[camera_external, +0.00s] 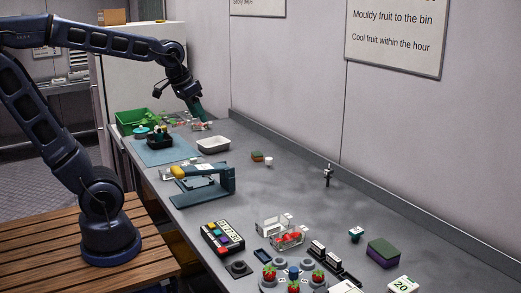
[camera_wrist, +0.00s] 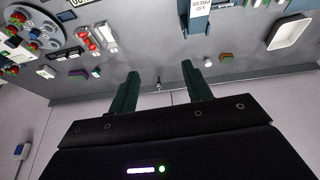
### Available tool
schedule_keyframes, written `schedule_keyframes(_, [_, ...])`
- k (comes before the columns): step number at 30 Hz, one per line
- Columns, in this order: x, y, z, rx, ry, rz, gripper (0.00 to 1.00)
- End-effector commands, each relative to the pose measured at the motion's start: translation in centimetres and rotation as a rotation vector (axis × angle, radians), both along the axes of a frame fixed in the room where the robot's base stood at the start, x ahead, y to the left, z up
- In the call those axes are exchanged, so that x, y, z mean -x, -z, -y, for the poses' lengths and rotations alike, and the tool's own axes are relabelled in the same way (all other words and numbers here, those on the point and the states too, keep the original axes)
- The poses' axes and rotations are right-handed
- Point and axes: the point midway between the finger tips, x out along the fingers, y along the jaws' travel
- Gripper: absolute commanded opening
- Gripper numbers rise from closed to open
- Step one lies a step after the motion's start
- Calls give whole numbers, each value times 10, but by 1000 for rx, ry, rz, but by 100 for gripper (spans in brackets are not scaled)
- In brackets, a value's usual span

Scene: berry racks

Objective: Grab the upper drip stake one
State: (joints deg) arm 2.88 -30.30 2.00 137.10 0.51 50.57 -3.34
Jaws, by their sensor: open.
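I cannot make out a drip stake for certain in either view. A black holder (camera_external: 160,141) with small dark upright items stands on a blue mat (camera_external: 178,155) at the far left of the bench; the items are too small to name. My gripper (camera_external: 198,113) is over the far end of the bench, right of that holder. In the wrist view my gripper (camera_wrist: 160,70) has its two green fingers spread apart, with nothing held between them. A small dark upright fixture (camera_external: 328,175) stands by the wall; a small upright thing also shows beyond the fingers in the wrist view (camera_wrist: 158,85).
A green crate (camera_external: 127,125) and a white tray (camera_external: 213,150) are at the far end. A blue press (camera_external: 208,188) stands mid-bench. A keypad box (camera_external: 222,238), punnets and a round strawberry holder crowd the near end. The bench beside the wall is mostly clear.

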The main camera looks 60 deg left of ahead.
Motion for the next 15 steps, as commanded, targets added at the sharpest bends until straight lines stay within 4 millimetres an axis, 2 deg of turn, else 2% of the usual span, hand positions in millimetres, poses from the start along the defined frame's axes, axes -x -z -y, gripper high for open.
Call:
schedule_keyframes(1, [-16,0,1,3,-3,-5,49])
schedule_keyframes(7, [-76,-1,5,13,-23,-9,49])
schedule_keyframes(15, [-158,11,13,21,-52,-13,49])
